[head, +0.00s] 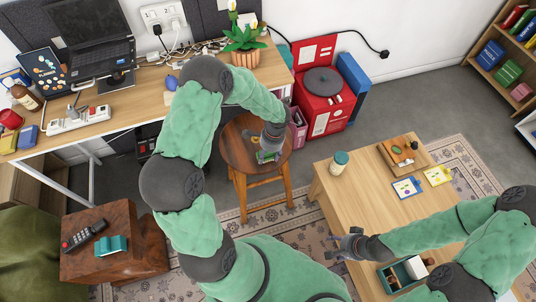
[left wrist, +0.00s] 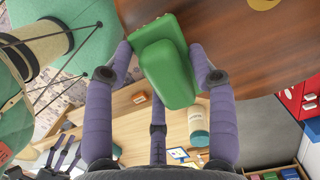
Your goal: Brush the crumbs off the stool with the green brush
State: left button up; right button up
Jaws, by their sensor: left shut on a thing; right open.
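The round brown wooden stool (head: 238,151) stands beside the desk; its seat also fills the upper right of the left wrist view (left wrist: 235,50). My left gripper (head: 267,153) is over the right part of the seat, pointing down. It is shut on the green brush (left wrist: 168,72), whose block sits between the purple fingers in the left wrist view. In the head view the brush is mostly hidden by the hand. A yellowish patch (left wrist: 263,3) shows on the seat at the top edge of the left wrist view; I cannot make out separate crumbs. My right gripper (head: 340,246) is open and empty beside the low table.
The low wooden table (head: 350,180) stands right of the stool, with a jar (head: 339,163), a tray and cards. A red record player cabinet (head: 325,100) is behind the stool. The desk (head: 130,100) with laptop and potted plant (head: 244,45) is at the back left.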

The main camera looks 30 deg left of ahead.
pick_arm(q)
jog(key=shift+r+p, duration=1.4)
jog(key=shift+r, duration=0.85)
